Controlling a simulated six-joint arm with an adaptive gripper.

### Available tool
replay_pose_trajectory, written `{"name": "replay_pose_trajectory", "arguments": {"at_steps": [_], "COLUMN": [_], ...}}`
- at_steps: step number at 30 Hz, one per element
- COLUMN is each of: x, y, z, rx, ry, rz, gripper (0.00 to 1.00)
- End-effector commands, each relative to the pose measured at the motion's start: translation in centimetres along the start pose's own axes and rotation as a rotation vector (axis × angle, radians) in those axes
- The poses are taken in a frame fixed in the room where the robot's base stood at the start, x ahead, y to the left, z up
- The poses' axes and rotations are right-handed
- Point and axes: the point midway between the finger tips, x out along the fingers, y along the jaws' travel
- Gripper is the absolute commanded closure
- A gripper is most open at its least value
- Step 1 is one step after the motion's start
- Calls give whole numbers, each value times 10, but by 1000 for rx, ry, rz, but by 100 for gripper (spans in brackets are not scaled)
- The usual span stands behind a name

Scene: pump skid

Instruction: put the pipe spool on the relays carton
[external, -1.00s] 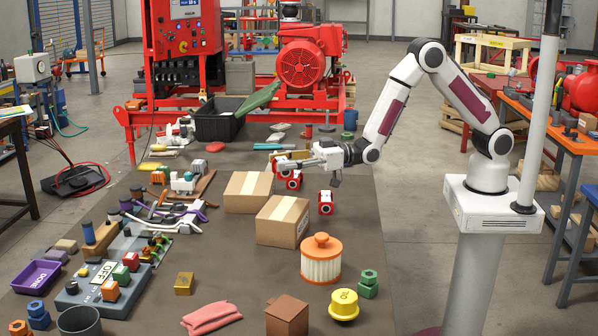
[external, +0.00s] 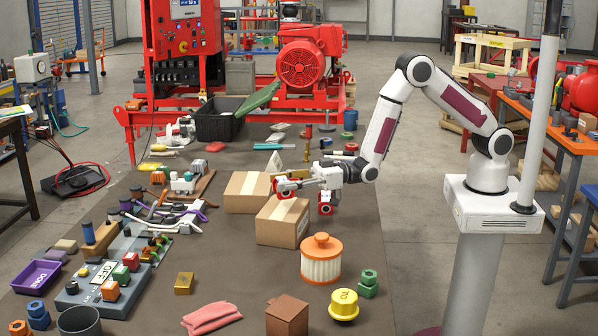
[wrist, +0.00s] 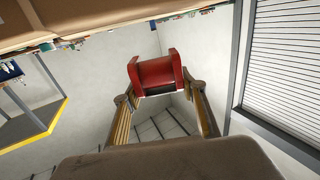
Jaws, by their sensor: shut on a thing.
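My gripper (external: 303,184) is shut on a red pipe spool (external: 286,188), held sideways at its fingertips. The spool also shows between the two fingers in the wrist view (wrist: 156,74). In the external view it appears over the far edge of the near brown carton (external: 283,224), beside the far brown carton (external: 245,192). The gap below the spool is hard to judge. No readable label shows which carton is the relays one. Both cartons are closed, with pale tape on top.
A second red-and-white part (external: 326,203) stands right of the near carton, just below my wrist. An orange-lidded filter (external: 321,260) stands in front, with a yellow oil cap (external: 343,305) near it. A black crate (external: 220,120) is farther back. Bare mat lies left of the cartons.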

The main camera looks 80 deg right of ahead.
Motion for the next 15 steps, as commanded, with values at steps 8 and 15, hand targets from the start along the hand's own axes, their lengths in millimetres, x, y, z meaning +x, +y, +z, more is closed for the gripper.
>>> {"name": "replay_pose_trajectory", "arguments": {"at_steps": [8,15], "x": [0,0], "y": [0,0], "z": [14,34], "rx": [0,0], "ry": [-1,0], "rz": [0,0], "gripper": [87,87]}}
